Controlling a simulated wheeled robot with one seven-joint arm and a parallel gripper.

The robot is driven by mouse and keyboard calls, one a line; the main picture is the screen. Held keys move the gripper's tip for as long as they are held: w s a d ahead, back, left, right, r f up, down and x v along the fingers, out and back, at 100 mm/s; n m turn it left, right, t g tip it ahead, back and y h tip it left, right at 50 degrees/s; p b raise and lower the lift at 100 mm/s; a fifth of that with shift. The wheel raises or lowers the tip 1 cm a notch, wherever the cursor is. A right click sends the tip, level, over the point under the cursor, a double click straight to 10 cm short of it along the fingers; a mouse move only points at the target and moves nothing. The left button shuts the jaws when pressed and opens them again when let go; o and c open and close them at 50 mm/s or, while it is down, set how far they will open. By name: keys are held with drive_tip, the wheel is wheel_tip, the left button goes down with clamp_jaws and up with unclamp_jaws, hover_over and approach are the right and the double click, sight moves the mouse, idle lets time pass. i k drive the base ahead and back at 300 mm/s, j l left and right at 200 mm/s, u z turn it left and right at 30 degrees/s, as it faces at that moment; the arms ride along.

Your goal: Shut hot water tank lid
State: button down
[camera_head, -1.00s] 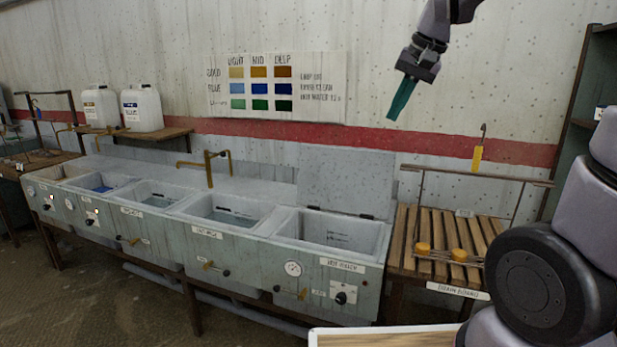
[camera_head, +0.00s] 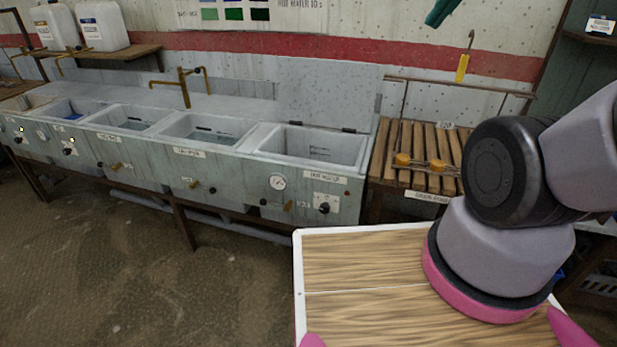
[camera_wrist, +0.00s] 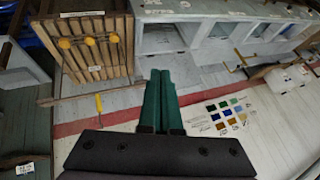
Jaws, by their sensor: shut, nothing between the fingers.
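The hot water tank (camera_head: 325,190) is the rightmost basin of the grey-green sink row, with a dial and a knob on its front. Its grey lid (camera_head: 325,95) stands upright at the back edge, hinged there, so the tank is open. My gripper (camera_head: 442,12) shows at the top edge of the head view as green fingertips, high in front of the wall and right of the lid, apart from it. In the wrist view my gripper (camera_wrist: 160,85) has its two green fingers together with nothing between them. The tank basin (camera_wrist: 160,38) shows beyond the fingertips, upside down.
A slatted wooden rack (camera_head: 425,150) with yellow-knobbed rods stands right of the tank. A yellow-handled hook (camera_head: 462,68) hangs above it. A brass tap (camera_head: 184,88) rises behind the left basins. White jugs (camera_head: 103,27) sit on a shelf. A wood-topped board (camera_head: 365,265) lies in front.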

sight(339, 95)
drive_tip(key=i+l, duration=0.1)
drive_tip(key=i, duration=0.85)
